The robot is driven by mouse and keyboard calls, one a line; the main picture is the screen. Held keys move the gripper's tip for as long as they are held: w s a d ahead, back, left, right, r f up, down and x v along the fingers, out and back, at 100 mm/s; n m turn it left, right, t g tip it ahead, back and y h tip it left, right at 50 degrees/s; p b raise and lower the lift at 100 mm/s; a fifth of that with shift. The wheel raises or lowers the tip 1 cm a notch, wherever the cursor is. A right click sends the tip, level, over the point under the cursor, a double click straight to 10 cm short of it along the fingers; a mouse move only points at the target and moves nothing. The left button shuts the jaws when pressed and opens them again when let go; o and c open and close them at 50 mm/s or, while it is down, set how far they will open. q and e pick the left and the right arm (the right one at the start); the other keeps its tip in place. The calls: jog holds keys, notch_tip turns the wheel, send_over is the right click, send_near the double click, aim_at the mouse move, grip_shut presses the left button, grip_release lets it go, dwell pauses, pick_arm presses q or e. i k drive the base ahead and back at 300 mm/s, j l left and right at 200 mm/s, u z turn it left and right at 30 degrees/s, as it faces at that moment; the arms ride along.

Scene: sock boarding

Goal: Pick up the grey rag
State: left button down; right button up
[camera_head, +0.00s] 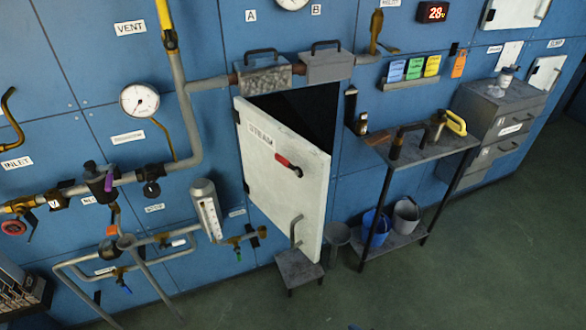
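I cannot pick out a grey rag for certain in the head view. A grey box (262,78) under the label A shows a mottled grey front or filling, too small to identify. A small metal table (430,150) at the right carries a brown flat piece (377,138), dark upright fittings and a yellow-handled tool (455,123). Neither of my grippers is in view.
A white STEAM door (283,180) stands open from a dark cabinet, above a small grey stool (298,268). A blue bucket (376,228) and a grey bucket (406,215) sit on the table's lower shelf. Grey drawers (500,115) stand right.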

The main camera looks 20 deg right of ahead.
aim_at(496, 92)
jog(key=i+l, duration=0.15)
jog(key=l, duration=0.3)
jog(key=i+l, duration=0.15)
jog(key=l, duration=0.3)
jog(key=i+l, duration=0.15)
jog(key=l, duration=0.3)
jog(key=i+l, duration=0.1)
jog(key=l, duration=0.35)
jog(key=i+l, duration=0.15)
jog(key=l, duration=0.3)
jog(key=i+l, duration=0.15)
jog(key=l, duration=0.3)
jog(key=i+l, duration=0.15)
jog(key=l, duration=0.3)
jog(key=i+l, duration=0.15)
jog(key=l, duration=0.3)
jog(key=j+u, duration=0.05)
